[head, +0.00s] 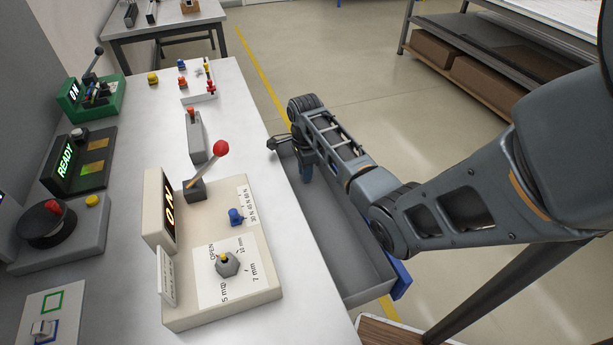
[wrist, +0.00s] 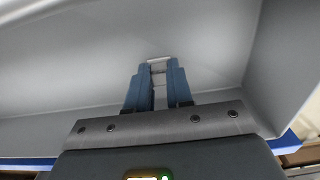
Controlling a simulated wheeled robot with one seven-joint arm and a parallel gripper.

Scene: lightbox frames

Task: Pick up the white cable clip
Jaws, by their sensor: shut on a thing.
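My gripper (head: 307,174) reaches down into the open grey drawer (head: 345,250) at the side of the bench. In the wrist view its two blue fingers (wrist: 158,72) are shut on a small whitish piece, which looks like the white cable clip (wrist: 159,62). The clip sits between the fingertips, with the pale drawer interior around it. I cannot tell whether it touches the drawer floor. In the head view the clip is hidden by my gripper and arm.
The drawer walls stand close around my gripper; its blue front (head: 401,281) is at the lower right. The white bench (head: 130,220) to the left holds a beige lever box (head: 215,300), a green device (head: 108,107) and several small coloured parts. A shelf (head: 450,62) stands at upper right.

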